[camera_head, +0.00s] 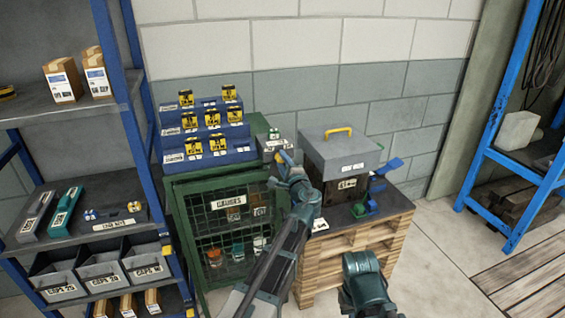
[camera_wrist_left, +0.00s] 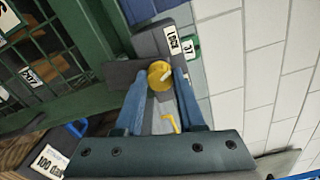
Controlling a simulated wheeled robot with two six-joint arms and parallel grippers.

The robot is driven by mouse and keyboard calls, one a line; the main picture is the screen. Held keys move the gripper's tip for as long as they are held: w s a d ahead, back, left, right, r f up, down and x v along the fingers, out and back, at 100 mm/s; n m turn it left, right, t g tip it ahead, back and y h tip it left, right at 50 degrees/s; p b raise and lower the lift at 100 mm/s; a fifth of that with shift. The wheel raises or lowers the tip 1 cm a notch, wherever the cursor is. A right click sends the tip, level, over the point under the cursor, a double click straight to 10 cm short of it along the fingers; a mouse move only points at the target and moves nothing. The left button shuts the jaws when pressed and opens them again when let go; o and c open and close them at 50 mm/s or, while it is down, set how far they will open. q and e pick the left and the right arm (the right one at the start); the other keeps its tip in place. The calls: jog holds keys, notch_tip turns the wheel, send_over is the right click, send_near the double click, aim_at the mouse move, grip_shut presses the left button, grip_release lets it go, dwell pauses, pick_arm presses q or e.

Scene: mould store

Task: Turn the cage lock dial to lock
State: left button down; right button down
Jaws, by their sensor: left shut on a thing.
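The yellow cage lock dial (camera_wrist_left: 158,74) shows in the left wrist view with a pale mark across it, on a grey lock plate (camera_wrist_left: 151,42). A label reading LOCK (camera_wrist_left: 174,40) is above the dial, and a yellow bent mark (camera_wrist_left: 170,123) is below it. My left gripper (camera_head: 286,160) is at the upper right corner of the green mesh cage (camera_head: 186,222). Its blue fingers are shut on the dial, one on each side.
A blue stepped rack (camera_head: 207,155) with several yellow-labelled pieces stands on the cage. Blue shelving (camera_head: 128,110) is close on the left.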

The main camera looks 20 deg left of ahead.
pick_arm(q)
jog(key=shift+s+n, duration=0.1)
jog(key=shift+n, duration=1.5)
jog(key=c, duration=0.5)
grip_release()
jog(key=v, duration=1.3)
jog(key=shift+s+d, duration=0.3)
